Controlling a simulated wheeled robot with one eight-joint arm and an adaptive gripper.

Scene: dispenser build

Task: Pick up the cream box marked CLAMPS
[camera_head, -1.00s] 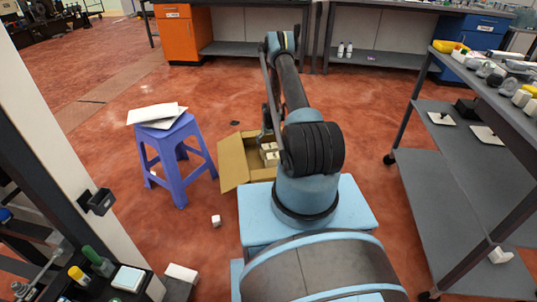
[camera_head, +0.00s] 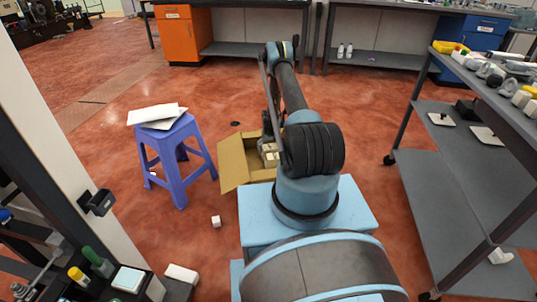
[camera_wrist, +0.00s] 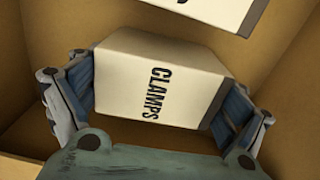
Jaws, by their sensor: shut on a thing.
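The cream box marked CLAMPS (camera_wrist: 150,80) sits between the two fingers of my gripper (camera_wrist: 160,95) in the wrist view. The blue finger pads touch it on its left and right sides, so the gripper is shut on it. The box is inside an open cardboard carton (camera_wrist: 40,30). In the head view the carton (camera_head: 233,163) stands on the floor, with cream boxes (camera_head: 270,155) in it. My arm hides part of the carton there, and the fingers are hard to make out.
Another cream box (camera_wrist: 225,8) lies near the top of the wrist view. A purple stool (camera_head: 175,150) with papers stands left of the carton. A small white cube (camera_head: 216,222) lies on the floor. A grey shelf cart (camera_head: 440,170) stands at the right.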

